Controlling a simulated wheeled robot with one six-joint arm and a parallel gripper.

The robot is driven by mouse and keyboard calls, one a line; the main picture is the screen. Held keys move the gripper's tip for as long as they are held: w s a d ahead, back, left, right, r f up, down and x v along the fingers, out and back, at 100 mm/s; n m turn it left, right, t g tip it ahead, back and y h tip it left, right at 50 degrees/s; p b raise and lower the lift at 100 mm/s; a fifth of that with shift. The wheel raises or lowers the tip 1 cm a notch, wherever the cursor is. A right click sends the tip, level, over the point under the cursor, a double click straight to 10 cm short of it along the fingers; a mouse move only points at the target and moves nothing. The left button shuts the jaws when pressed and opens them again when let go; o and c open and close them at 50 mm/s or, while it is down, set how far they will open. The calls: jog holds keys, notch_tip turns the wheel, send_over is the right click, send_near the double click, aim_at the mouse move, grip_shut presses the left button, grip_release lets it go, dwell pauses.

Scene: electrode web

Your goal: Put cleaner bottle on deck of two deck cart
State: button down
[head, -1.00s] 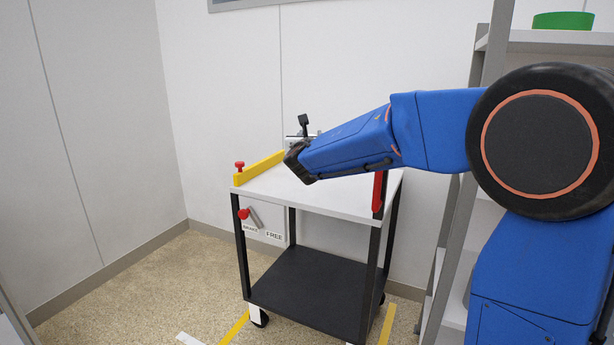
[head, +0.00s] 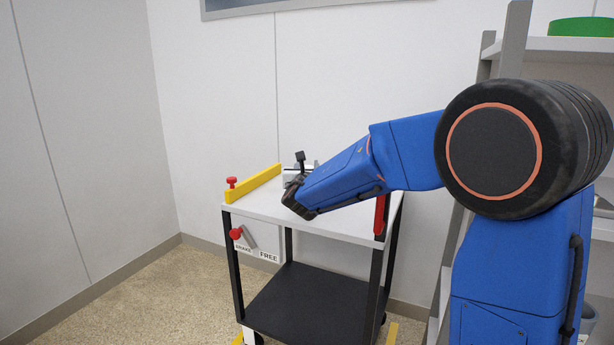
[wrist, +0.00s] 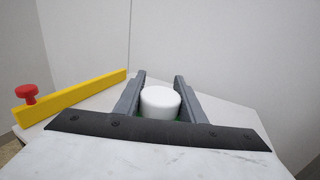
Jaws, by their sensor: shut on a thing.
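My gripper (wrist: 161,92) is shut on the cleaner bottle (wrist: 160,101), whose round white top shows between the two grey fingers in the wrist view. A bit of green shows just below the white top. The gripper is over the white upper deck (head: 335,222) of the two deck cart, which also shows in the wrist view (wrist: 90,110). I cannot tell whether the bottle touches the deck. In the head view my arm hides most of the gripper and the bottle.
The cart has a yellow rail (head: 254,184) with a red knob on its left, a red bar (head: 380,216) on its right, and a black lower deck (head: 310,303). A grey shelf rack (head: 560,44) stands at the right. Much of the upper deck is clear.

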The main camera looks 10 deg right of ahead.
jog(key=shift+f, duration=1.5)
jog(key=c, duration=1.2)
grip_release()
jog(key=shift+o, duration=0.2)
jog(key=shift+s, duration=0.1)
jog(key=v, duration=1.1)
jog(key=shift+s, duration=0.4)
jog(key=shift+a, duration=0.15)
